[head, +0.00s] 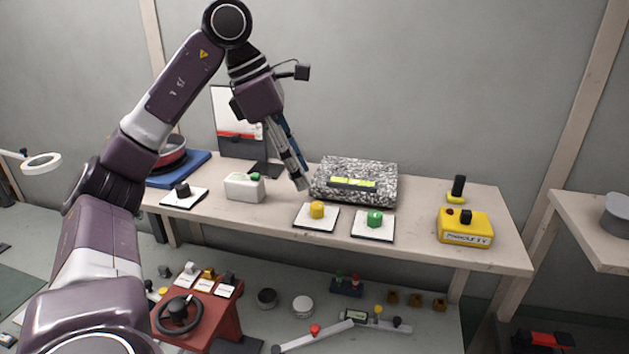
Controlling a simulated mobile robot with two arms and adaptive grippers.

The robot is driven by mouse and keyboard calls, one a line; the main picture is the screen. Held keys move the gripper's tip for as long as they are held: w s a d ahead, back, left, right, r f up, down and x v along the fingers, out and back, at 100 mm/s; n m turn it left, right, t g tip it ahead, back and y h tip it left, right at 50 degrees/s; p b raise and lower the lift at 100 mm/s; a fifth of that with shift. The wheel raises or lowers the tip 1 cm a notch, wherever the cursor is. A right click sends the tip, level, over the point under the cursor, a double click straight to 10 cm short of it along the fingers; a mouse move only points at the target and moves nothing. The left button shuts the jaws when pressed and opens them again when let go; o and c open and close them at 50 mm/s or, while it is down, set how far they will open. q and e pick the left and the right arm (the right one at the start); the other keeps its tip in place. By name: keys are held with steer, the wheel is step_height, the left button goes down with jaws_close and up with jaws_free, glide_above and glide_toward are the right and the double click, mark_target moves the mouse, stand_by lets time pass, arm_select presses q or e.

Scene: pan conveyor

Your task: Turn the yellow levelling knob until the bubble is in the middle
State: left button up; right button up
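The yellow levelling knob (317,210) stands on a white plate (303,222) near the table's front edge. A green knob (374,218) stands on a second white plate to its right. A speckled block (364,168) lies behind them, with a green-yellow bubble vial (352,183) on its front. The bubble's place in the vial is too small to tell. My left gripper (303,187) points down just behind and left of the yellow knob, apart from it. Its fingers look close together, but I cannot tell whether they are shut. My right gripper is not in view.
A white box with a green button (244,187) stands left of my gripper. A black knob on a plate (183,191) is farther left. A yellow control box (466,227) stands at the right. The tabletop between the green knob and that box is clear.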

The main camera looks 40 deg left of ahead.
mark_target(317, 204)
arm_select(q)
steer(key=x, duration=0.4)
steer(key=shift+s+d, duration=0.3)
steer(key=x, duration=0.3)
steer(key=shift+w+a+p, duration=0.15)
steer(key=shift+w+p, duration=0.05)
steer(key=shift+p, duration=0.1)
steer(key=shift+w+f, duration=0.1)
steer(key=shift+f, duration=0.1)
jaws_close()
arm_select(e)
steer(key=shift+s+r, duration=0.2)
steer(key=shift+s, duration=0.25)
